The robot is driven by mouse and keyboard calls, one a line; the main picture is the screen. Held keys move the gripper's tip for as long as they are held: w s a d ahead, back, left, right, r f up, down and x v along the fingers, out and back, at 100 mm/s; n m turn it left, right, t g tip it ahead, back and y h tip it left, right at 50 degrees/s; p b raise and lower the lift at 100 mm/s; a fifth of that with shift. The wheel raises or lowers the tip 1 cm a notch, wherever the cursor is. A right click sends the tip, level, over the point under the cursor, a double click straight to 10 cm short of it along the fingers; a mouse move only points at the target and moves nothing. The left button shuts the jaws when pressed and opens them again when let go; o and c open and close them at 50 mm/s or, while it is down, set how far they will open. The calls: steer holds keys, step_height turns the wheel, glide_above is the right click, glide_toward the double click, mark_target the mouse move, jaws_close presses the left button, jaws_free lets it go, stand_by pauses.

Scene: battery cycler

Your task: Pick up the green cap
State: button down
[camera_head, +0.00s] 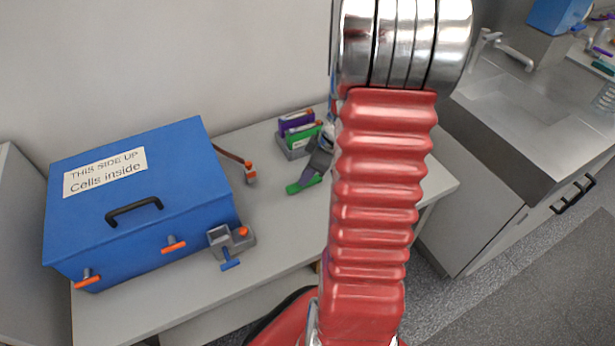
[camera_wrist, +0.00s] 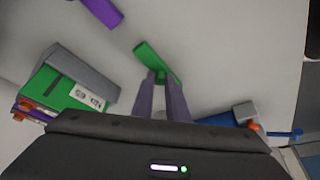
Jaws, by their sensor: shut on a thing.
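The green cap (camera_head: 304,185) is a small green elongated piece over the grey table, left of my arm. It also shows in the wrist view (camera_wrist: 152,59), lying across my fingertips, its upper-left end sticking out past them. My gripper (camera_head: 317,172) points down at the cap; its two grey fingers (camera_wrist: 162,80) are shut on the cap's lower-right end. I cannot tell whether the cap is clear of the table or touching it. The fingers hide part of the cap.
A grey holder (camera_head: 291,150) with a purple cell (camera_head: 296,121) and a green cell (camera_head: 303,134) stands behind. A purple piece (camera_wrist: 103,11) lies near. A blue box (camera_head: 145,200), a grey fixture (camera_head: 232,241) and an orange-tipped part (camera_head: 250,173) are left. A sink (camera_head: 535,105) is right.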

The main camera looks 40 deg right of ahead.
step_height(320, 180, up, 10)
stand_by(0.5)
steer(key=shift+a+f, duration=0.1)
steer(key=shift+f, duration=0.1)
stand_by(0.3)
